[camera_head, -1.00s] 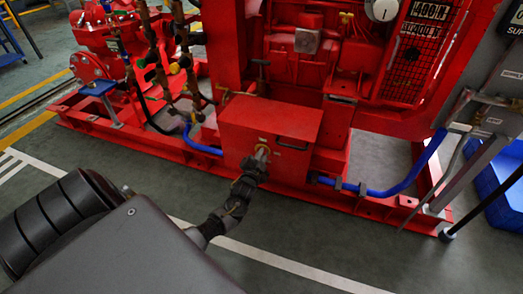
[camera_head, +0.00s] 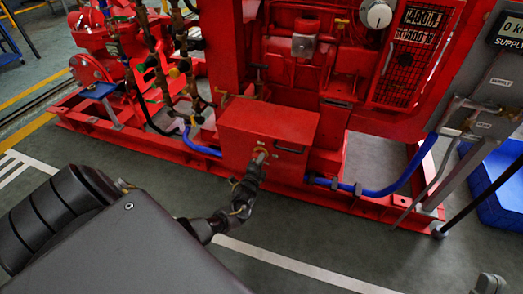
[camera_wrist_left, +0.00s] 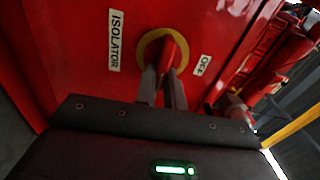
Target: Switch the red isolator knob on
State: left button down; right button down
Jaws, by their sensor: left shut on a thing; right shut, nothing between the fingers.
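The red isolator knob (camera_wrist_left: 169,50) sits on a round yellow plate (camera_wrist_left: 145,47) on the front of a red box (camera_head: 240,140). In the left wrist view an "ISOLATOR" label (camera_wrist_left: 115,40) is left of the knob and an "OFF" label (camera_wrist_left: 202,65) is right of it. No "ON" label shows. My left gripper (camera_head: 260,158) reaches the box front, and its fingers (camera_wrist_left: 162,84) are shut on the knob from both sides. In the head view the gripper mostly hides the knob. My right gripper (camera_head: 490,284) shows only partly at the bottom right edge, shut and away from the box.
The box stands on a red base frame (camera_head: 140,142) with the engine behind it. Blue hoses (camera_head: 385,190) run on both sides. A grey cabinet (camera_head: 490,100) and a blue crate (camera_head: 500,180) are at the right. The floor in front is clear.

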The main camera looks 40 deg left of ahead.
jog(key=shift+w+a+f, duration=0.1)
jog(key=shift+a, duration=0.05)
dwell(0.4)
pick_arm(q)
jog(key=c, duration=1.5)
grip_release()
